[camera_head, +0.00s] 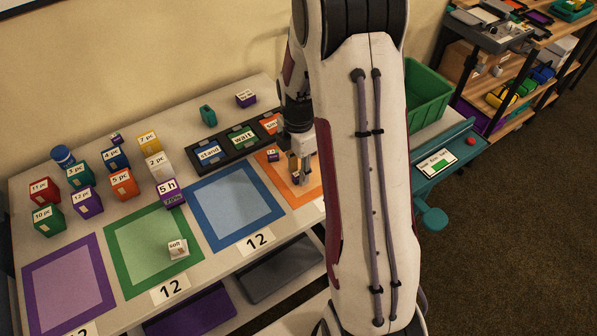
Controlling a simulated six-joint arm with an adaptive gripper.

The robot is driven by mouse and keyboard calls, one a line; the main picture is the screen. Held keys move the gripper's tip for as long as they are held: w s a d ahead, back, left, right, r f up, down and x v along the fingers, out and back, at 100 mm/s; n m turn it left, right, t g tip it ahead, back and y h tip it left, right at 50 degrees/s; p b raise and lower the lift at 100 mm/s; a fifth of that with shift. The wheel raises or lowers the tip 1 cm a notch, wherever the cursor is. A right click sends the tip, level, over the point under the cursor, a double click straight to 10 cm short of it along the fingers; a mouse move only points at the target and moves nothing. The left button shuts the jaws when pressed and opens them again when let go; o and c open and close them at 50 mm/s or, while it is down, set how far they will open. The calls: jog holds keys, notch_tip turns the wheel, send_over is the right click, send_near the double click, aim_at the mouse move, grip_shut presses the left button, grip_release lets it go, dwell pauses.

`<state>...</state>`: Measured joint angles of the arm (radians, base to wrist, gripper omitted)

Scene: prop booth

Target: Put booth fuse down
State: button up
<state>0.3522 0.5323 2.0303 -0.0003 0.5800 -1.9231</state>
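A teal panel (455,150) stands to the right of my arm, with a white label (436,162) that has a green patch. The label's writing is too small to read surely. A red button (471,141) sits on the panel, and a teal rounded knob (433,219) sticks out at its lower front. I cannot tell which part is the booth fuse; my arm hides the panel's left side. My gripper (300,178) points down over the orange-bordered mat (277,178), left of the panel and well apart from it. Its fingers look apart, with nothing seen between them.
Several labelled cubes (123,185) stand on the table's left. Purple (97,255), green (118,232) and blue (215,238) mats lie along the front, with a white "soft" cube (178,249) on the green one. A green bin (425,92) and a shelf (500,60) stand right.

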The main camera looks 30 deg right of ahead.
aim_at(298, 173)
notch_tip(298, 173, up, 11)
dwell(0.6)
dwell(0.3)
jog(key=s+a+r+m+t, duration=0.3)
jog(key=s+a+r+m, duration=0.65)
jog(key=r, duration=0.35)
jog(key=s+a+r+m+t, duration=0.2)
jog(key=s+a+m, duration=0.4)
jog(key=s+m, duration=0.2)
jog(key=shift+s+r+t, duration=0.2)
jog(key=shift+s+t, duration=0.1)
jog(key=shift+s, duration=0.85)
